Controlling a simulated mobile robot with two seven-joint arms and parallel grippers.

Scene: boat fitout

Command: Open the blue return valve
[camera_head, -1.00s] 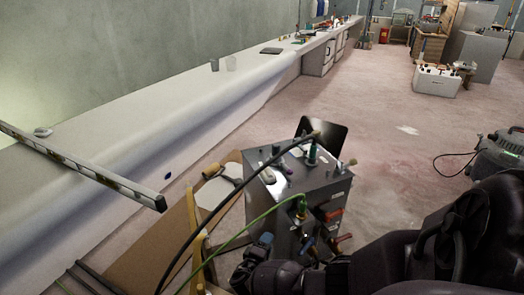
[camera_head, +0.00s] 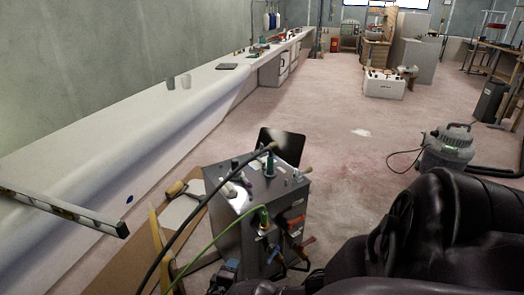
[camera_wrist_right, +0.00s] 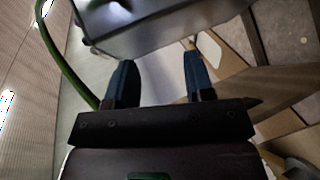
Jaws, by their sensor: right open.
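A grey metal cabinet (camera_head: 232,235) stands on the floor in the lower middle of the head view, with several valves and fittings on its top and side. A small blue handle (camera_head: 277,253), possibly the blue return valve, shows low on its side near red handles (camera_head: 297,224). My right gripper (camera_head: 229,270) is at the bottom of the head view, left of that handle and apart from it. In the right wrist view its two blue fingers (camera_wrist_right: 160,72) are apart with nothing between them. The cabinet's lower edge (camera_wrist_right: 165,35) shows beyond them; no valve handle is clear there. My left gripper is not in view.
A green hose (camera_head: 212,263) and a dark hose (camera_head: 183,230) run from the cabinet past my gripper. A long white bench (camera_head: 110,130) lies left, with a spirit level (camera_head: 65,210). A vacuum cleaner (camera_head: 447,150) stands right. The floor between is largely clear.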

